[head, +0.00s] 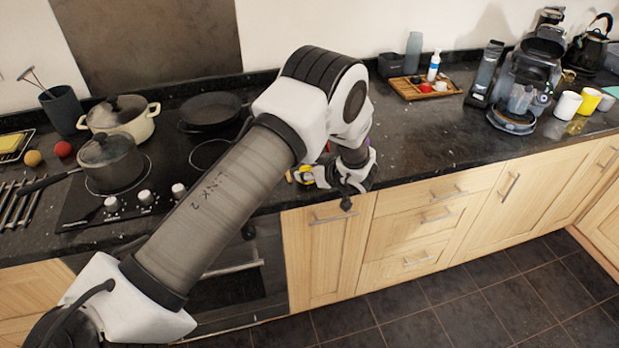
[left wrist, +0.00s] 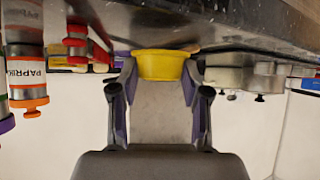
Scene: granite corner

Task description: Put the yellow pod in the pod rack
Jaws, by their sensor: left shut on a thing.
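The yellow pod (left wrist: 162,65) is between the fingertips of my left gripper (left wrist: 160,78) in the left wrist view, its wide rim against the dark countertop side of the picture. The gripper is shut on it. In the head view my left gripper (head: 345,178) is at the front edge of the counter, right of the stove, partly covered by my own arm. I cannot pick out the pod rack with certainty; a grey rounded object (left wrist: 242,72) beside the gripper in the left wrist view is unclear. My right gripper is not in view.
Spice jars (left wrist: 27,82) stand close to the gripper in the left wrist view. A wooden tray (head: 408,90) with small items, a coffee machine (head: 530,75) and mugs (head: 567,105) stand to the right. Pots (head: 112,160) are at left. The counter's middle is clear.

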